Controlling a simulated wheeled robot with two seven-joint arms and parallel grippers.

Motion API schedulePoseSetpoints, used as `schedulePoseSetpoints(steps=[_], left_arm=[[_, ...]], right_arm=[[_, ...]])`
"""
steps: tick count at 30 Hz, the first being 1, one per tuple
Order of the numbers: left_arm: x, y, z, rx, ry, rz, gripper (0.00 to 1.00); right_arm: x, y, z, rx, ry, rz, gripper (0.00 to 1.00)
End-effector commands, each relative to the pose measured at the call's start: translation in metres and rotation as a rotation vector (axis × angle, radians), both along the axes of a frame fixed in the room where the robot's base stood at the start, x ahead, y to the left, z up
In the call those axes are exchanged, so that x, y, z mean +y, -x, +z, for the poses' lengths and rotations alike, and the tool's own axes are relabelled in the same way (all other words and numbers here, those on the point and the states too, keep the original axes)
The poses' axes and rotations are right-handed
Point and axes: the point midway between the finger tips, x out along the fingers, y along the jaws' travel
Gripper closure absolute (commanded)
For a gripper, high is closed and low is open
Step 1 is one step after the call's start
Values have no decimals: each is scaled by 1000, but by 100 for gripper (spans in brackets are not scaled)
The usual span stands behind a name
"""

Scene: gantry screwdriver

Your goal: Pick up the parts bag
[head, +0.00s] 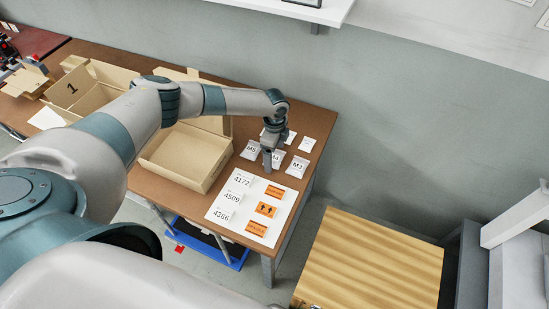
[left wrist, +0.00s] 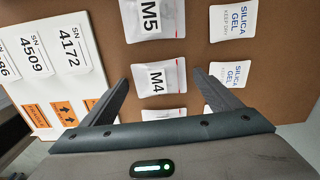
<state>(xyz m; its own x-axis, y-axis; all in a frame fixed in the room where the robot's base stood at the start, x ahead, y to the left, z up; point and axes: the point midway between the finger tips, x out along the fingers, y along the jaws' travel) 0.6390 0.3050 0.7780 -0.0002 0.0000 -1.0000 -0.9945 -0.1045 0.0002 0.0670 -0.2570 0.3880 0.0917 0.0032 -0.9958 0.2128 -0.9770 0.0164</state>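Small clear parts bags lie in a row at the right end of the brown table (head: 322,127): M5 (head: 251,149), a middle one partly hidden by my gripper, and M3 (head: 298,167). In the left wrist view the middle bag reads M4 (left wrist: 157,77), with M5 (left wrist: 150,20) beside it. My left gripper (head: 269,158) points down over the middle bag. Its fingers are apart, and the M4 bag shows in the gap between them (left wrist: 161,82). Nothing appears held; the exact height above the bag is unclear. My right gripper is not in view.
Silica gel packets (head: 307,144) lie behind the bags. A white sheet with number cards and orange labels (head: 246,208) lies in front. An open cardboard box (head: 187,154) stands to the left. A wooden-topped surface (head: 370,262) is at the lower right.

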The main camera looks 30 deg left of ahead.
Motion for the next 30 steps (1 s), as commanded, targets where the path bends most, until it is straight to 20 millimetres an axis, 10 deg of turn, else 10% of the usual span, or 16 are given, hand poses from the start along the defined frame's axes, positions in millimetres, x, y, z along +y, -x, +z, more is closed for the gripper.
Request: schedulePoseSetpoints(steps=[6,30], left_arm=[[0,0,0,0,0,0,61],[-6,4,43,-1,3,-4,61]], right_arm=[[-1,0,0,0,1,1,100],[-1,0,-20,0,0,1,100]])
